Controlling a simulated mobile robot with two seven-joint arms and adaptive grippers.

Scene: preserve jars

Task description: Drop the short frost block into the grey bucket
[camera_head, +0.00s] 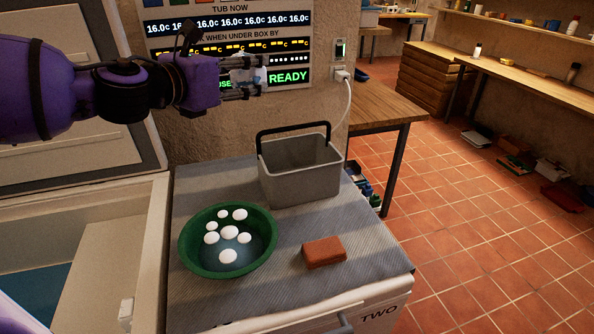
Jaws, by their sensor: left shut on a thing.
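My left gripper (258,78) comes in from the upper left in front of the wall panel. It is shut on a pale, whitish block (246,76), which I take to be the short frost block; the fingers partly cover it. The grey bucket (300,178) stands upright on the ribbed grey mat, with its black handle raised. The gripper and block are above and to the left of the bucket in the picture, apart from it. The bucket's floor is hidden. My right gripper is not in view.
A green bowl (190,262) with several white rounded pieces stands in front of the bucket. A red-brown brick (324,251) lies right of the bowl on the mat (372,262). An open chest (88,200) is at left. A white cable hangs from a wall socket behind the bucket.

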